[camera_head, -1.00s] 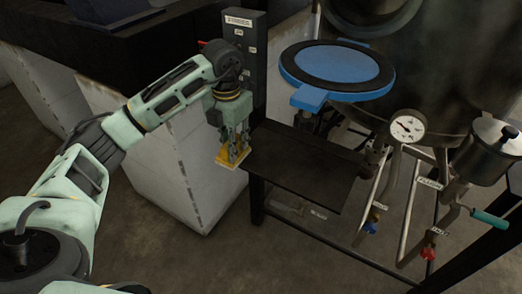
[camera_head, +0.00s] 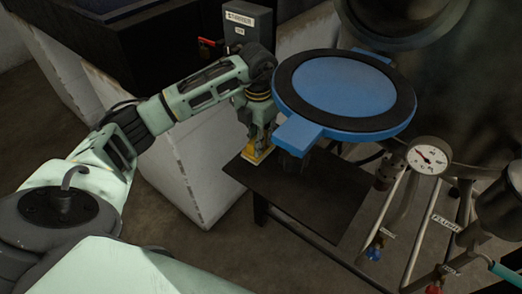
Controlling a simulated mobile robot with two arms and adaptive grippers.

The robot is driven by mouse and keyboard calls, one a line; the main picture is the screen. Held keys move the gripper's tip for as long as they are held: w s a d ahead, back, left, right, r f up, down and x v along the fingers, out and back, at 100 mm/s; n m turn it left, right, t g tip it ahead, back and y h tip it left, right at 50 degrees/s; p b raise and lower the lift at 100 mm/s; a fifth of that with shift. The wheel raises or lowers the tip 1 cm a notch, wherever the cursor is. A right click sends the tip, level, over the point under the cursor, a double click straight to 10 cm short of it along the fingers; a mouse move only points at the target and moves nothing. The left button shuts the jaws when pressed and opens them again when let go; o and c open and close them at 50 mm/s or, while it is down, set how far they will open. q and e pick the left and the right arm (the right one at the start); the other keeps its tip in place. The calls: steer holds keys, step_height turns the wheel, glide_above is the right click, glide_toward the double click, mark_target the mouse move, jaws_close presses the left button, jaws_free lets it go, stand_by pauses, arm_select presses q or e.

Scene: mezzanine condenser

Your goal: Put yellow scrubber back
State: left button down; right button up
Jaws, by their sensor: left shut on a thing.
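The yellow scrubber (camera_head: 252,157) is a small flat yellow block. My left gripper (camera_head: 262,145) points down and is shut on it. The scrubber is at the back left corner of the dark flat shelf (camera_head: 305,197), close to its surface; I cannot tell whether it touches. The wrist and the blue round lid partly hide the gripper. My right gripper is not in view.
The blue round lid (camera_head: 345,87) with a black ring and a blue tab overhangs the shelf close to my left gripper. A pressure gauge (camera_head: 428,157), pipes and valves stand to the right. A white block (camera_head: 195,165) stands left of the shelf. The shelf is otherwise bare.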

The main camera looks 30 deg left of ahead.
arm_select(q)
step_height(320, 180, down, 2)
steer(key=shift+f, duration=0.25)
step_height(320, 180, down, 3)
steer(key=shift+p, duration=0.45)
steer(key=shift+f, duration=0.25)
steer(key=c, duration=1.8)
jaws_free()
steer(key=shift+r, duration=0.15)
steer(key=o, duration=0.3)
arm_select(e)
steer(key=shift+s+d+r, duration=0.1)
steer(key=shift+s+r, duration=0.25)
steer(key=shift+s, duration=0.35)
